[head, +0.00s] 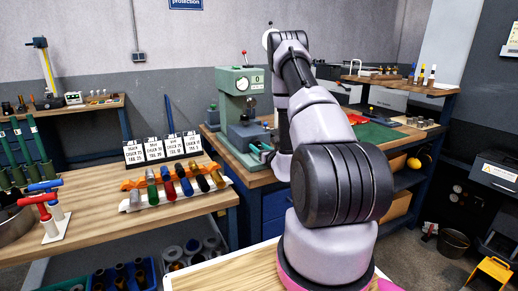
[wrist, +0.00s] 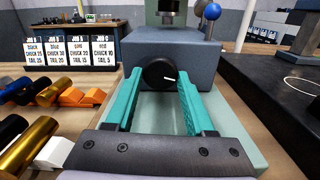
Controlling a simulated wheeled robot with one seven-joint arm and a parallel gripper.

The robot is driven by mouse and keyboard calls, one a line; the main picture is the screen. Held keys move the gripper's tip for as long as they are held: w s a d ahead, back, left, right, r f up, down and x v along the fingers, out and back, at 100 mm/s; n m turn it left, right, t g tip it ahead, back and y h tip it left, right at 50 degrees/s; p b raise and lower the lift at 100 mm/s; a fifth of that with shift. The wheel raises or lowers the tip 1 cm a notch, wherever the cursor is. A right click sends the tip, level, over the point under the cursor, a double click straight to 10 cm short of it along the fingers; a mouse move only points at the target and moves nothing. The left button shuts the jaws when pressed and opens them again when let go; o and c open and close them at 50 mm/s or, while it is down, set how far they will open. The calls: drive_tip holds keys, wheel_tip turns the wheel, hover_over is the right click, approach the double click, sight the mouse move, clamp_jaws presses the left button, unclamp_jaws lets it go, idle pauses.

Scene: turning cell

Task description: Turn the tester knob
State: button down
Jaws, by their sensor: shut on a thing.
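The tester (head: 225,82) is a green bench machine with a round dial (head: 257,79) and a grey block low at its front. In the wrist view, the block (wrist: 195,50) carries a round black knob (wrist: 155,71) with a short white mark pointing right and slightly down. My gripper (wrist: 160,77) has its two teal fingers on the left and right sides of the knob, shut on it. In the head view, my arm partly covers the tester's right side, and the knob cannot be made out.
A rack of coloured cylinders (head: 134,204) and several job cards (head: 154,148) stand on the wooden bench to the left. In the wrist view, a lever with a blue ball (wrist: 211,12) rises above the block, and a dark slab (wrist: 285,80) lies to the right.

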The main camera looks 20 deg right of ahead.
drive_tip(key=m, duration=0.2)
drive_tip(key=shift+m, duration=0.3)
drive_tip(key=shift+c, duration=1.4)
unclamp_jaws()
drive_tip(key=s, duration=1)
drive_tip(key=shift+s+d, duration=0.15)
drive_tip(key=shift+s, duration=0.25)
